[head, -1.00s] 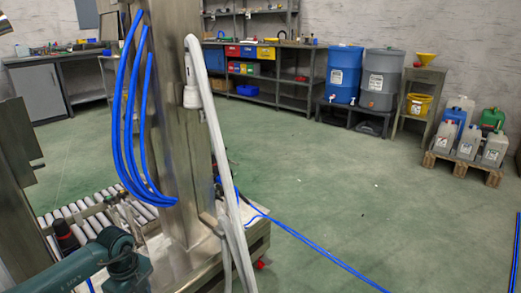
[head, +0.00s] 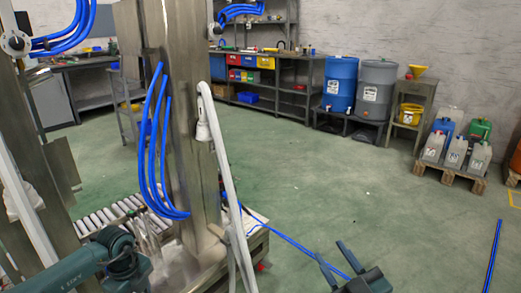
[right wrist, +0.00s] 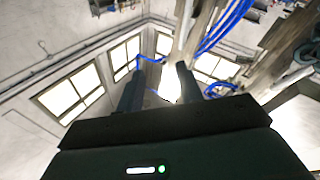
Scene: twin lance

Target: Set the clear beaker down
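I cannot make out the clear beaker with certainty in either view. Some pale, glassy shapes (head: 147,235) stand beside the roller bed behind the teal arm in the head view, but they are too small and covered to identify. My right gripper (head: 328,251) is at the bottom of the head view, right of the steel column, above the green floor. Its two fingers are apart with nothing between them. My left gripper is not in view.
A steel column (head: 180,130) with blue hoses and a white pipe stands left of centre. White rollers (head: 105,216) lie to its left. A blue barrel (head: 341,84), a grey barrel (head: 378,88) and a pallet (head: 447,172) of jugs stand behind. The middle floor is clear.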

